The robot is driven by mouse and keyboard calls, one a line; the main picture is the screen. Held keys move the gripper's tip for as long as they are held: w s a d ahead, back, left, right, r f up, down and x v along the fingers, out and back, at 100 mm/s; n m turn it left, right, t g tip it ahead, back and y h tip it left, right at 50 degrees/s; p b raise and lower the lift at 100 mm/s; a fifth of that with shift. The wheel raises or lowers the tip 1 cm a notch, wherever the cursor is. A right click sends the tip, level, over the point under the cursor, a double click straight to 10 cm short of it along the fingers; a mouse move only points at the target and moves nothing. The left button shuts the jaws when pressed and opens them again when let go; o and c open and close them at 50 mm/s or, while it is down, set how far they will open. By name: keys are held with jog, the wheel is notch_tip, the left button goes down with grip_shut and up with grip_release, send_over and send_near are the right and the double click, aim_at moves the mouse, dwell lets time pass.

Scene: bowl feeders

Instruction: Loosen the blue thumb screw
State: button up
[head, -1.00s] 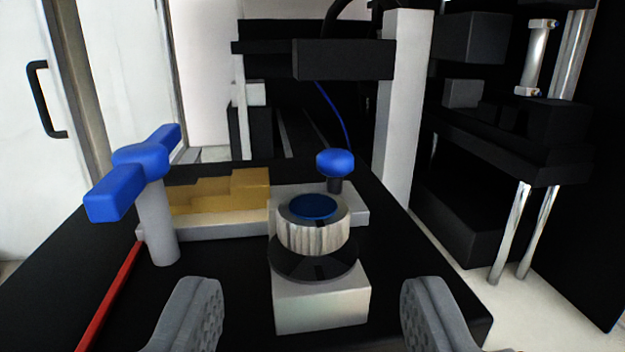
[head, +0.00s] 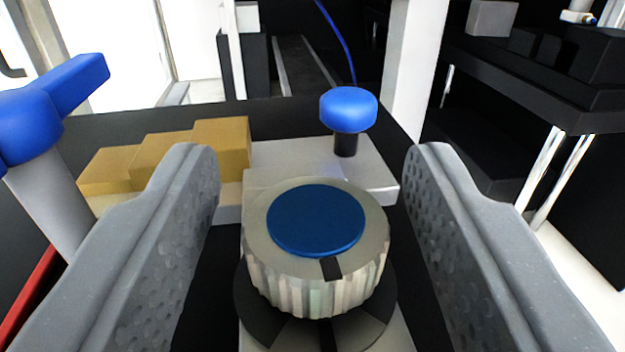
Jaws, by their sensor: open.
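A blue round-headed thumb screw (head: 348,108) stands upright on a short black stem in a light grey block (head: 290,158). In front of it is a larger knurled metal knob (head: 318,285) with a flat blue cap and a dark index mark, above a black dial ring. My gripper (head: 312,165) is open and empty. Its two grey textured fingers appear left and right of the knurled knob with a gap on each side. The thumb screw shows beyond the knob, between the fingertips and nearer the right one. Nothing hides its head.
A blue T-handle (head: 40,115) on a grey post stands at the left, with a red bar (head: 30,295) by it. Stepped tan blocks (head: 170,155) lie behind the left finger. A white column (head: 408,65) rises behind the screw. Black shelving is at the right.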

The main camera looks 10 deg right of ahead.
jog(key=c, duration=1)
jog(key=shift+o, duration=0.2)
